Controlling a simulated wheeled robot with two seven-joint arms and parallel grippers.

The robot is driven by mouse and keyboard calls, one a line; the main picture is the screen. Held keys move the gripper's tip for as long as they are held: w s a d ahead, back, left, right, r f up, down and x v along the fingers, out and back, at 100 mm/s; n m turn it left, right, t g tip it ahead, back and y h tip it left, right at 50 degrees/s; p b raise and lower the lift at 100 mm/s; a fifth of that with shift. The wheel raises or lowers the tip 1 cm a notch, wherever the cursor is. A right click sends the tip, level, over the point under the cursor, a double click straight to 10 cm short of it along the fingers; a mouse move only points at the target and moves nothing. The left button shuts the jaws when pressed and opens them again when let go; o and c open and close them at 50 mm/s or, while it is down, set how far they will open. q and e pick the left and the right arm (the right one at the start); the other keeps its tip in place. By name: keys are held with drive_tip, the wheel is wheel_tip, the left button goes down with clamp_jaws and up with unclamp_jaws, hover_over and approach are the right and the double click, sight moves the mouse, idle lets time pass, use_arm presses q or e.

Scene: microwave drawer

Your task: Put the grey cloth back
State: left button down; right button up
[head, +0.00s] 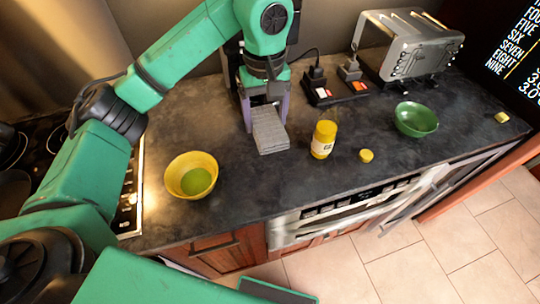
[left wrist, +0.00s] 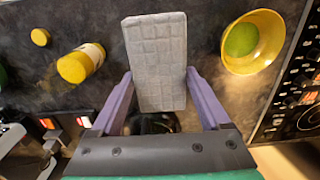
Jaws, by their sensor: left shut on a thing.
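The grey cloth (head: 270,131) is a flat folded rectangle with a grid pattern. My left gripper (head: 266,106) is shut on it from the back, with one purple finger on each side. In the left wrist view the cloth (left wrist: 158,60) sticks out beyond the fingertips of the gripper (left wrist: 158,88). Whether the cloth touches the dark counter (head: 250,190) or hangs just above it, I cannot tell. My right gripper is not in view.
A yellow bowl (head: 178,163) with a green item stands left of the cloth. A yellow-capped jar (head: 322,140) and a small yellow lid (head: 366,156) are right. A green bowl (head: 415,118), toaster (head: 408,45) and plugs (head: 349,70) lie farther right. The front counter is clear.

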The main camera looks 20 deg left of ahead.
sight(265, 131)
use_arm(q)
drive_tip(key=f+p, duration=0.2)
drive_tip(key=f, duration=1.3)
drive_tip(key=shift+s, duration=0.2)
drive_tip(key=shift+s+f+p, duration=0.1)
drive_tip(key=shift+f+p, duration=0.2)
drive_tip(key=shift+f, duration=0.35)
unclamp_jaws()
drive_tip(key=shift+r, duration=0.3)
drive_tip(key=r+b, duration=0.3)
drive_tip(key=r, duration=0.3)
drive_tip(key=shift+w, duration=0.2)
wheel_tip(265, 131, up, 6)
drive_tip(key=shift+s+f, duration=0.1)
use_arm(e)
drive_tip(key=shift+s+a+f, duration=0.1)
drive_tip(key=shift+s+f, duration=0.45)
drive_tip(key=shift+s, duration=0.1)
use_arm(q)
drive_tip(key=shift+f, duration=0.1)
